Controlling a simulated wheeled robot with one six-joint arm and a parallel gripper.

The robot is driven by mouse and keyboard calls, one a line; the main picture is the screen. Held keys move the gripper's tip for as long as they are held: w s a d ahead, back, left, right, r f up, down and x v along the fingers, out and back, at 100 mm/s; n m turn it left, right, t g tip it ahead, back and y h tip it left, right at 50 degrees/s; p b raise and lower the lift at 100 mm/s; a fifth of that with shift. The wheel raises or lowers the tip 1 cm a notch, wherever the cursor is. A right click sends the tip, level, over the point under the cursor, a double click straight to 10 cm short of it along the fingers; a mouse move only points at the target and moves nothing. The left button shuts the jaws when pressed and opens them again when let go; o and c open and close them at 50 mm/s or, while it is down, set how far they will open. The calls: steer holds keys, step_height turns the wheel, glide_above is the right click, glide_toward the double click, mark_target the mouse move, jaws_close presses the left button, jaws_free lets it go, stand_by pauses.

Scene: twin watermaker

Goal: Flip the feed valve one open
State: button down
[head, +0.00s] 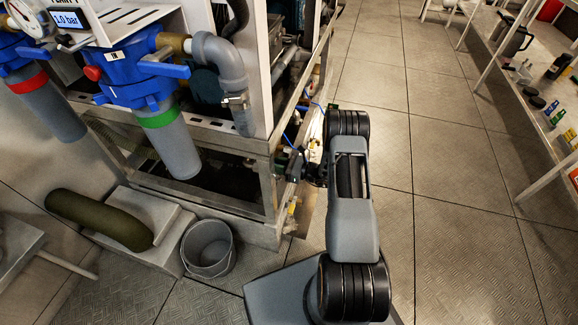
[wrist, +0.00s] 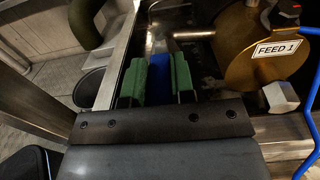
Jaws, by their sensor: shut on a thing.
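The feed valve's blue lever (wrist: 159,74) shows in the wrist view between the two green finger pads of my gripper (wrist: 158,64). My gripper is shut on this blue lever. A brass-coloured round body (wrist: 236,62) with a white "FEED 1" label (wrist: 276,49) sits just to the right. A metal pipe stub shows beyond the fingertips. In the head view my arm reaches to the skid's lower right corner, and the lever cannot be made out there. The lever's exact angle is hard to tell.
A metal skid frame (head: 262,190) runs close beside my gripper. A blue cable (wrist: 308,100) hangs at the right in the wrist view. A grey bucket (head: 208,248) and blue filter housings (head: 133,68) are at the left. The floor (head: 455,180) to the right is clear.

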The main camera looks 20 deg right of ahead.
steer(key=c, duration=1)
jaws_free()
steer(key=shift+o, duration=0.2)
steer(key=p+v, duration=0.2)
steer(key=v, duration=1.2)
steer(key=shift+p, duration=0.4)
steer(key=shift+w, duration=0.1)
